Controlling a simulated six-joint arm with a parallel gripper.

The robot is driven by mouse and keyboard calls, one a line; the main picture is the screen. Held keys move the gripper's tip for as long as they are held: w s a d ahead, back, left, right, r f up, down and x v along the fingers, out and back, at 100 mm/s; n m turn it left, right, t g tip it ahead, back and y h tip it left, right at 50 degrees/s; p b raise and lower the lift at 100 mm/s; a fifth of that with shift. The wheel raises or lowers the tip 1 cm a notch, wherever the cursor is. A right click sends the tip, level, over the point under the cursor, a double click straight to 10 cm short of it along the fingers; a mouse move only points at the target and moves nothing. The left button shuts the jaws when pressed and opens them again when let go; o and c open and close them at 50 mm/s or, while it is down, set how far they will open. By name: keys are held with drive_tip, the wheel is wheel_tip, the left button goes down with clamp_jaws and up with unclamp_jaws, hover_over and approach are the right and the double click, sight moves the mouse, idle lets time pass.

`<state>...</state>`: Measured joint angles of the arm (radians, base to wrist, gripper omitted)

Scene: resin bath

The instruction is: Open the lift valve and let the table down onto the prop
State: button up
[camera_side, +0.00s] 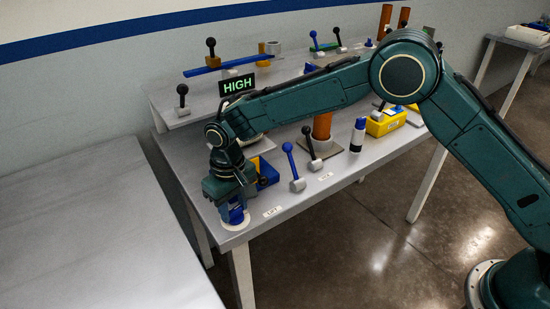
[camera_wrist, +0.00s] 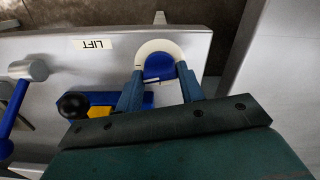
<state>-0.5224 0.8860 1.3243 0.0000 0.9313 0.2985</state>
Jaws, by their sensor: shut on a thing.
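My gripper (camera_side: 236,207) is shut on a blue knob. In the wrist view its two fingers (camera_wrist: 158,88) press the sides of the blue knob (camera_wrist: 158,67), which sits in a white ring (camera_wrist: 150,47) at the bench corner. A LIFT label (camera_wrist: 93,43) lies beside the ring. A blue-handled lever (camera_side: 291,161) tilts up from a grey hub to the right, and a black-knobbed lever (camera_side: 311,146) stands behind it. A lit sign (camera_side: 237,85) reads HIGH. I cannot tell for certain which parts are the lift table and its prop; my arm hides the middle of the bench.
A blue and yellow part (camera_side: 267,174) with a black ball (camera_wrist: 75,105) is close to my gripper. The grey table (camera_side: 90,225) at left is bare.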

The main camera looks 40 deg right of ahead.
sight(234, 210)
drive_tip(key=shift+m, duration=1.4)
drive_tip(key=o, duration=1)
drive_tip(key=shift+r, duration=0.1)
wheel_tip(234, 210, up, 14)
